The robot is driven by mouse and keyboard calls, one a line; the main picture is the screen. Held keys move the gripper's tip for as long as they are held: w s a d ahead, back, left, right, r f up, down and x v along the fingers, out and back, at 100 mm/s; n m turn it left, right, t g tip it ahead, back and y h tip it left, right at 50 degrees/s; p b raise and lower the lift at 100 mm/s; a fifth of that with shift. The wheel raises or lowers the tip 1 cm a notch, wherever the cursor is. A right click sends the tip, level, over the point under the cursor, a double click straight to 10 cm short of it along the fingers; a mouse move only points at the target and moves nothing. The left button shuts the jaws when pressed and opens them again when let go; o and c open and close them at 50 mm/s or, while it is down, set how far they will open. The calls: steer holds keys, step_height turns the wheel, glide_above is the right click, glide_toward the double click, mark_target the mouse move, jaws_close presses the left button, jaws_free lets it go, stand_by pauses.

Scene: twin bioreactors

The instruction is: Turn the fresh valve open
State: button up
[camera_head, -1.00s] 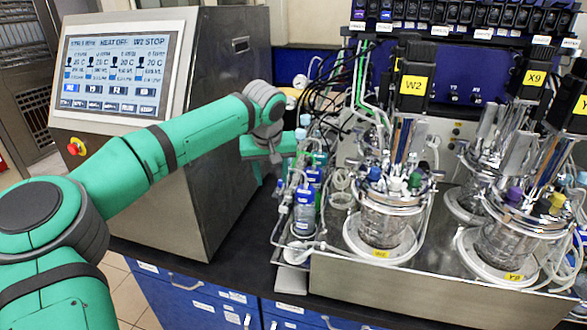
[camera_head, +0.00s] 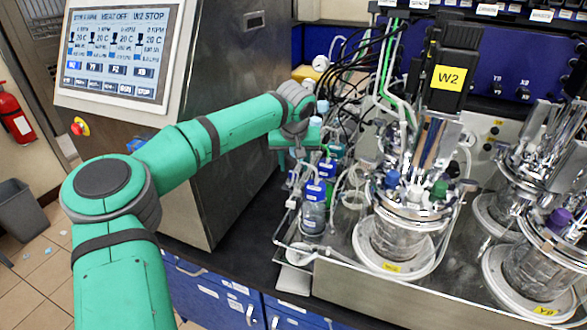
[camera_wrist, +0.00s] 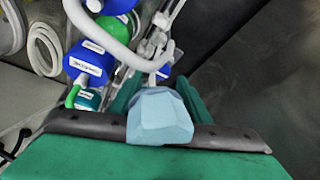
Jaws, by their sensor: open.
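My gripper (camera_head: 293,152) is open, beside and above a cluster of small bottles with blue labelled caps (camera_head: 314,187). In the wrist view my gripper (camera_wrist: 160,88) has its green fingers apart. A light blue faceted piece (camera_wrist: 160,118) lies in front of them; I cannot tell whether it is between the fingers or nearer the camera. Blue labelled parts (camera_wrist: 88,64), a green part (camera_wrist: 116,31) and pale tubing (camera_wrist: 95,28) are just beyond, to the left. No label reads clearly as fresh, so I cannot tell which part is the fresh valve.
The glass vessel (camera_head: 397,238) under the W2 motor (camera_head: 445,72) stands right of the bottles, with more vessels further right. Black cables (camera_head: 355,50) and tubes hang behind. The steel control cabinet (camera_head: 222,150) with its screen stands left. Dark bench top (camera_head: 240,225) is bare between.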

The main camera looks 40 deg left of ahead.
mark_target(294, 174)
steer(key=shift+d+x, duration=0.2)
steer(key=shift+x, duration=0.75)
steer(key=shift+a+f, duration=0.25)
steer(key=shift+f, duration=0.2)
steer(key=shift+a, duration=0.15)
steer(key=c, duration=1)
steer(key=shift+c, duration=0.2)
